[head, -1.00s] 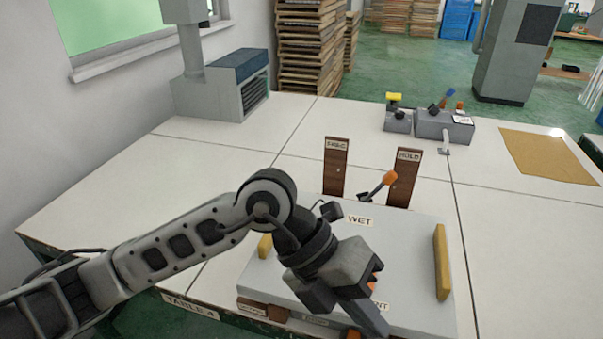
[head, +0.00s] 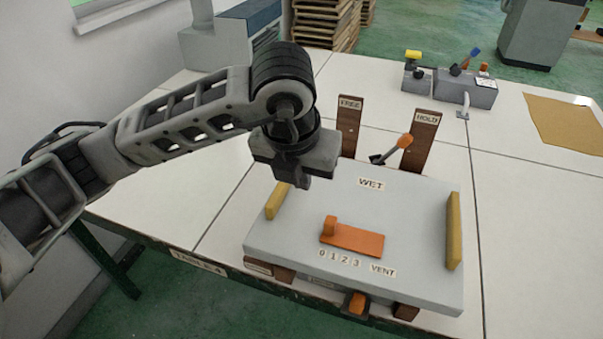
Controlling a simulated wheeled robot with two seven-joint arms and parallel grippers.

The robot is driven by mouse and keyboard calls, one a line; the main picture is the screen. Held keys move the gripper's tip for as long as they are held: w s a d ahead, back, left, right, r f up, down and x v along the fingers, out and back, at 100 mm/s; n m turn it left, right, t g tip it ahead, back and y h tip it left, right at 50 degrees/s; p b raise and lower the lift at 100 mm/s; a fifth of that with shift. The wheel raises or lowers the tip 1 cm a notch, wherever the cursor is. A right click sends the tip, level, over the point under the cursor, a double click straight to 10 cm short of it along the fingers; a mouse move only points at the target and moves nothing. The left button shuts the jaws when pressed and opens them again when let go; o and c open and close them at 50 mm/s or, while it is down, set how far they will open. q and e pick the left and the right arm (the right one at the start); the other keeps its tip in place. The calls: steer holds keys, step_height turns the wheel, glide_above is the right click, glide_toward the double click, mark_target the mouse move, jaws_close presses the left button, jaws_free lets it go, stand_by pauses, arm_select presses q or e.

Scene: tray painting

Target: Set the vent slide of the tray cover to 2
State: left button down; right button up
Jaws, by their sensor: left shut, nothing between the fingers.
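The grey tray cover (head: 410,210) lies on the table with a "WET" label and yellow handles on its left and right sides. The orange vent slide (head: 355,240) is on its front part, with an upright knob (head: 331,226) at its left end. The scale 0 1 2 3 (head: 339,258) and a "VENT" label are in front of it. The knob stands at the low end, behind 0 and 1; I cannot tell which it marks. My left gripper (head: 304,182) is shut and empty, above the cover's back left, apart from the slide. My right gripper is out of view.
Brown posts marked "FREE" (head: 350,125) and "HOLD" (head: 421,140) stand behind the cover, with an orange-tipped lever (head: 392,149) between them. An orange block (head: 357,303) sticks out below the cover's front edge.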

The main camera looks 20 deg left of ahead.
arm_select(q)
step_height(320, 180, down, 5)
steer(key=b, duration=0.4)
steer(key=shift+r, duration=0.2)
step_height(320, 180, down, 3)
steer(key=b, duration=0.3)
steer(key=shift+f, duration=0.15)
steer(key=shift+f+b, duration=0.45)
steer(key=shift+b, duration=0.25)
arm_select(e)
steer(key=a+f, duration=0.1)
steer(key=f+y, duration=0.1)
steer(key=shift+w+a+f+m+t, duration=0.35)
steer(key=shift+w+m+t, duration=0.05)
